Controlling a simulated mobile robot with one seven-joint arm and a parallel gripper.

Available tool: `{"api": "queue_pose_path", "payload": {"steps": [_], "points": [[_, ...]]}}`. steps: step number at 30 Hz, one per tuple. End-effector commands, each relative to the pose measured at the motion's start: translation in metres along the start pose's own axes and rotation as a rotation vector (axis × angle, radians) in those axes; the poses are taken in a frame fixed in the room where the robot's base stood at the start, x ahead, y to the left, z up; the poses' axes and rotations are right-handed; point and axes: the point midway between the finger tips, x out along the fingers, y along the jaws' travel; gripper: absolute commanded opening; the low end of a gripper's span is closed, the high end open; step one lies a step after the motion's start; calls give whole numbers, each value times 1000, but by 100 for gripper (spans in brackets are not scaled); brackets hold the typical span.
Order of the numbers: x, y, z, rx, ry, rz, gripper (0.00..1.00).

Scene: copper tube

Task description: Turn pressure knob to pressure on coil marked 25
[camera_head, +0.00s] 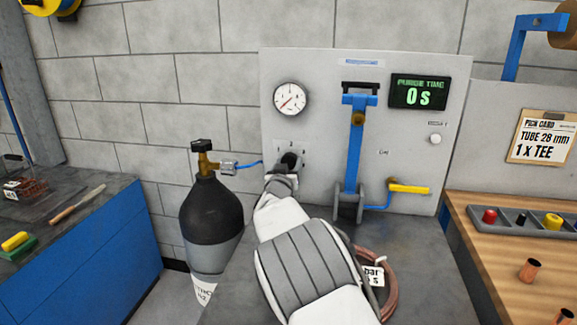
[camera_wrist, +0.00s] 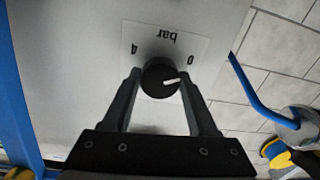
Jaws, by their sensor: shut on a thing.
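The black pressure knob (camera_wrist: 153,83) is on a plate with "bar", "4" and "0", upside down in the wrist view. Its white pointer points near the "0". My gripper (camera_wrist: 162,76) is shut on the knob, one finger on each side. In the head view my gripper (camera_head: 289,166) reaches the panel and hides most of the knob. The round gauge (camera_head: 290,98) above it has its needle at the lower left. The copper coil (camera_head: 388,301) lies behind my arm, with a white tag (camera_head: 374,275) reading "bar"; the rest is hidden or too small.
A dark gas cylinder (camera_head: 210,215) stands left of my arm, with a blue hose to the panel. The display (camera_head: 419,92) reads 0 s. A pick card (camera_head: 540,140) hangs far right.

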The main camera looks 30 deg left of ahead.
Motion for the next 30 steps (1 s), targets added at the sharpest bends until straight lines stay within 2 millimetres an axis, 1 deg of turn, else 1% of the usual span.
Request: {"api": "queue_pose_path", "payload": {"steps": [8, 21, 30], "points": [[0, 0, 3, 188, 6, 2, 4], [0, -1, 4, 599, 19, 3, 4], [0, -1, 3, 831, 25, 4, 4]]}}
